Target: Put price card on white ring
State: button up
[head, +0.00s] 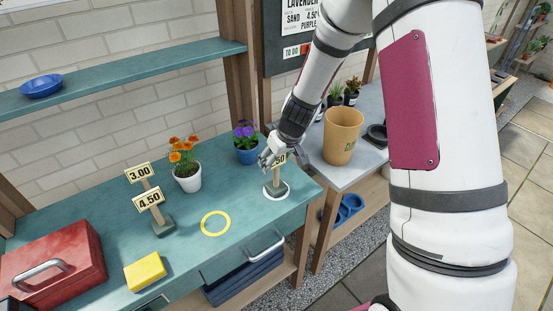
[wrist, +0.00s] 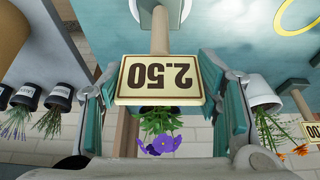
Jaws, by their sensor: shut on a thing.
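The price card (wrist: 158,79) reads 2.50 and shows upside down in the wrist view, between the two fingers of my gripper. My gripper (head: 273,160) is shut on this card near its top and hides part of it in the head view. The card's post runs down to a dark base over the white ring (head: 286,195) at the right end of the teal bench. The base looks upright and inside the ring; I cannot tell whether it touches the bench top.
Price cards 3.00 (head: 138,173) and 4.50 (head: 149,200) stand left of the yellow ring (head: 203,229). Orange flowers in a white pot (head: 188,181) and purple flowers in a blue pot (head: 247,154) stand behind. A yellow block (head: 145,271) and red toolbox (head: 60,261) are at front left.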

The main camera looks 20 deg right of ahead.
jog(key=shift+f, duration=0.15)
jog(key=o, duration=1.8)
jog(key=shift+r, duration=0.4)
jog(key=s+a+r+m, duration=0.1)
jog(key=s+r, duration=0.7)
jog(key=r, duration=0.4)
jog(key=s+r, duration=0.8)
jog(key=r, duration=0.3)
jog(key=s+d+r+m+t+h, duration=0.1)
jog(key=s+r, duration=0.3)
jog(key=s, duration=0.9)
jog(key=shift+s+r+m+b, duration=0.15)
jog(key=shift+s+m+b, duration=0.25)
jog(key=shift+m, duration=0.4)
